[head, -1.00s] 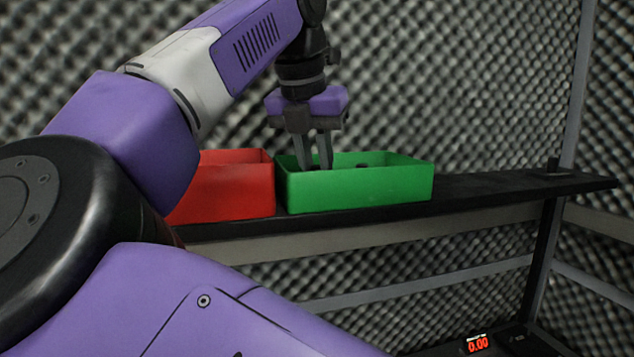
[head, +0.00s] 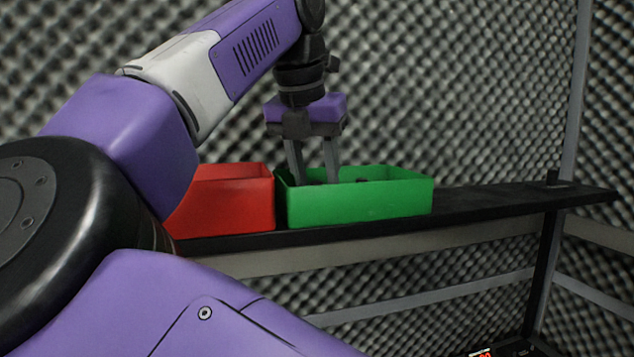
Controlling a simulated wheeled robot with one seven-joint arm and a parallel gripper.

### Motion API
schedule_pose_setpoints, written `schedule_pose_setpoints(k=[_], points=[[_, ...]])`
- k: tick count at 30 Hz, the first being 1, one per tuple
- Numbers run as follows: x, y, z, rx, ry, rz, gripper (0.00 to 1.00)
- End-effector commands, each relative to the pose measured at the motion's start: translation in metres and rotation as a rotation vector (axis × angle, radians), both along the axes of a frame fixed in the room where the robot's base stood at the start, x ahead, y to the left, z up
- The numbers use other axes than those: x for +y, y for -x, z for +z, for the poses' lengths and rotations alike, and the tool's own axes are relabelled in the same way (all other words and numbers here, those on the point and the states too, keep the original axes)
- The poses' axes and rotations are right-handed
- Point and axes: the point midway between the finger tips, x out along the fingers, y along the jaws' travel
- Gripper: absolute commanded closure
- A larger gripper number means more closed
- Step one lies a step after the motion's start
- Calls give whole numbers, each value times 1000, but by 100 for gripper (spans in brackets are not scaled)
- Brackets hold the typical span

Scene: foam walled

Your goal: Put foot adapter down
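My gripper (head: 318,181) points down into the left part of the green bin (head: 360,205). Its two fingers are spread apart, with a clear gap between them. The fingertips are below the bin's far rim and partly hidden by its near wall. Small dark things (head: 362,180) show just above the near wall inside the bin. I cannot tell which of them is the foot adapter, and nothing is visible between the fingers.
A red bin (head: 235,200) stands just left of the green bin, partly behind my arm. Both stand on a dark shelf (head: 490,199), which is mostly bare to the right, with a small dark object (head: 552,177) near its far end. Foam walls stand behind.

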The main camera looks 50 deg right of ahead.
Motion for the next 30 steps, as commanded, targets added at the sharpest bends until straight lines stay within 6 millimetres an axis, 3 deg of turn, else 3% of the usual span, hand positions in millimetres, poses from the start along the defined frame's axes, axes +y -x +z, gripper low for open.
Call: schedule_pose_setpoints(k=[9,15,21,30], points=[[24,7,60,-2,-1,4,59],[35,11,88,-1,0,4,59],[39,13,99,-1,0,1,59],[40,13,99,-1,0,1,59]])
